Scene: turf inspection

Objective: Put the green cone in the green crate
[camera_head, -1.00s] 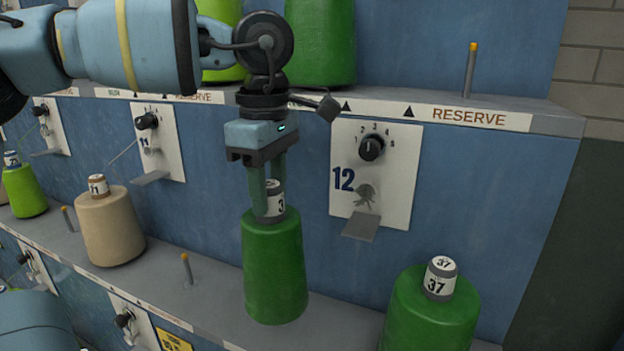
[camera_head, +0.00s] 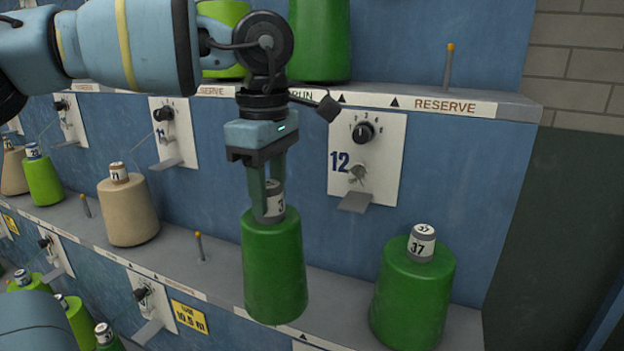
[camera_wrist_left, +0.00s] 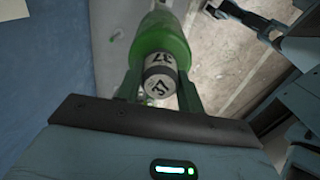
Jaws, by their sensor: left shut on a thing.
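A green cone (camera_head: 274,268) with a grey-and-white numbered top hangs upright from my left gripper (camera_head: 266,205) in the head view. The gripper points down and is shut on the cone's narrow top, one finger on each side. In the left wrist view the same green cone (camera_wrist_left: 160,42) shows between the fingers (camera_wrist_left: 159,92), with 37 on its top. The floor shows beside it there. A second green cone (camera_head: 412,292), also marked 37, stands on the lower shelf to the right. The green crate is not in view.
The lower shelf (camera_head: 345,290) holds a beige cone (camera_head: 128,212) and a lime cone (camera_head: 43,180) at left. Thin pegs, such as one peg (camera_head: 199,246), stick up from it. A dial plate (camera_head: 367,160) marked 12 is on the blue wall behind.

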